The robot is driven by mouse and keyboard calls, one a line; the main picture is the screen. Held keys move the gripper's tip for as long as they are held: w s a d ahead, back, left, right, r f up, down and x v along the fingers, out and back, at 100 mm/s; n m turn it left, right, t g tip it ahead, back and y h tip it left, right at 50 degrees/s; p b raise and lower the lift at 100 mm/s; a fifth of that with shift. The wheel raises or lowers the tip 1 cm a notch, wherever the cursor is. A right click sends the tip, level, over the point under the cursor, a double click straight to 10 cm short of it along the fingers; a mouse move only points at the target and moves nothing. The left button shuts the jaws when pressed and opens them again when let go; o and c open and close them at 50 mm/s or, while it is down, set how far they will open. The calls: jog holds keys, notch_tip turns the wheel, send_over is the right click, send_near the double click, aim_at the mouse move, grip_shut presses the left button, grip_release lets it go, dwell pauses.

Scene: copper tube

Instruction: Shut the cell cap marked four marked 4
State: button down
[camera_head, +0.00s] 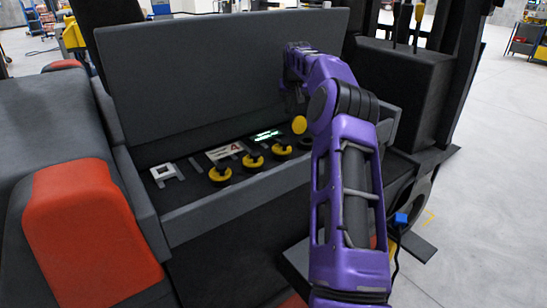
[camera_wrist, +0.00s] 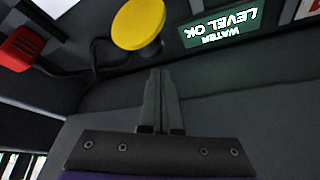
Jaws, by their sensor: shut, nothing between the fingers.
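A yellow cap disc (camera_head: 299,125) stands tilted up beside a dark round opening (camera_head: 306,142) at the right end of the cap row. A yellow disc, apparently the same cap, shows in the wrist view (camera_wrist: 138,24). I cannot read a number on it. My gripper (camera_wrist: 159,72) is shut and empty, its fingertips just below that disc in the picture, with a small gap between. In the head view my gripper is a dark shape above the raised cap, mostly hidden by my purple arm.
Several other yellow caps (camera_head: 253,160) with black knobs lie flat in the row to the left. A green "WATER LEVEL OK" panel (camera_wrist: 222,25) sits behind. A grey raised lid (camera_head: 200,80) backs the compartment, and its front wall (camera_head: 235,195) is close. A red part (camera_wrist: 20,48) shows left.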

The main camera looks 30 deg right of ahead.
jog(key=shift+f, duration=0.2)
jog(key=shift+f+b, duration=0.65)
jog(key=shift+f, duration=0.7)
jog(key=shift+s+f, duration=0.1)
